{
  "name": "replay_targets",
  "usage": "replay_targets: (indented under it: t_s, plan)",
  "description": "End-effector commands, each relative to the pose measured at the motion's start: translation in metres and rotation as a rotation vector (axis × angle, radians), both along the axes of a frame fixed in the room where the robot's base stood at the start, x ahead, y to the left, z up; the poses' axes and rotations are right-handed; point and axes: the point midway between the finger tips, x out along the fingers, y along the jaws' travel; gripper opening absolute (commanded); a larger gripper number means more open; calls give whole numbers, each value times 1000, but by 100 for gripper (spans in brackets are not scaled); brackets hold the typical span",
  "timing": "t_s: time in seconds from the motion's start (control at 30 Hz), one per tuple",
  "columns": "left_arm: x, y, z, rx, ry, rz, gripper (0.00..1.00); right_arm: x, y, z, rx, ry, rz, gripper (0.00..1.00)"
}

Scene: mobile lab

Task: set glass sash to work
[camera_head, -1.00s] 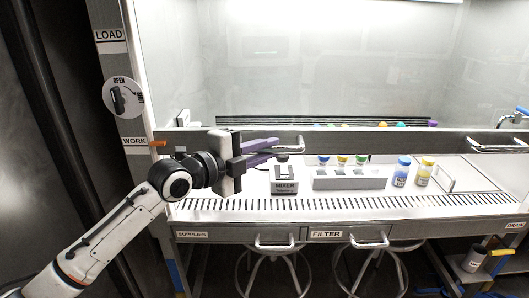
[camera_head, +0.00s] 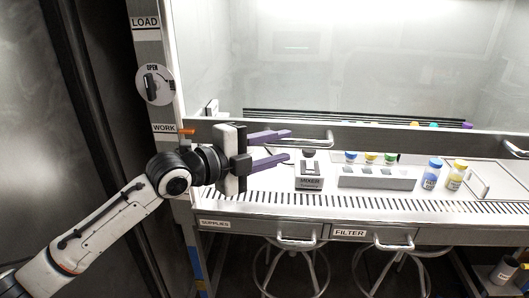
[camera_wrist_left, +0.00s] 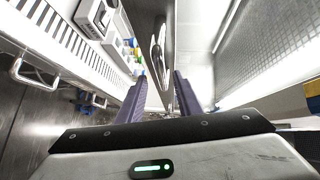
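The glass sash (camera_head: 350,65) spans the front of the cabinet, with its dark bottom rail (camera_head: 400,142) at about the height of the WORK label (camera_head: 164,128). A silver bar handle (camera_head: 318,132) sticks out from the rail's left part. My left gripper (camera_head: 289,145) is open and empty beside this handle, one purple finger above the other. In the left wrist view the open fingers (camera_wrist_left: 160,76) point along the rail, with the handle (camera_wrist_left: 157,48) beyond them. Contact with the handle cannot be told. My right gripper is in no view.
An orange marker (camera_head: 188,131) sits by the WORK label; the LOAD label (camera_head: 145,23) is higher on the post. On the worktop stand a mixer (camera_head: 309,179), a grey rack (camera_head: 376,178) and capped bottles (camera_head: 432,174). Drawer handles (camera_head: 388,240) and stools are below.

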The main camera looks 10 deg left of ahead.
Motion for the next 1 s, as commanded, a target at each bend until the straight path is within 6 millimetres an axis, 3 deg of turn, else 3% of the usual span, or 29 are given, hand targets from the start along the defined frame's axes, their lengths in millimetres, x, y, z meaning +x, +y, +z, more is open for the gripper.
replay_targets:
  t_s: [0.13, 0.4, 0.77, 1.0]
  plan:
    - [-23, 18, 2, 4, 1, 0, 33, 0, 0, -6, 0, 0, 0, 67]
    - [-39, 30, 7, -1, 2, 0, 33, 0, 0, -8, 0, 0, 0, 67]
    - [-38, 29, 7, -3, 1, 0, 33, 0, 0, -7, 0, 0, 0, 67]
    - [-17, 12, 5, -6, 2, -1, 33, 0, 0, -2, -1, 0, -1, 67]
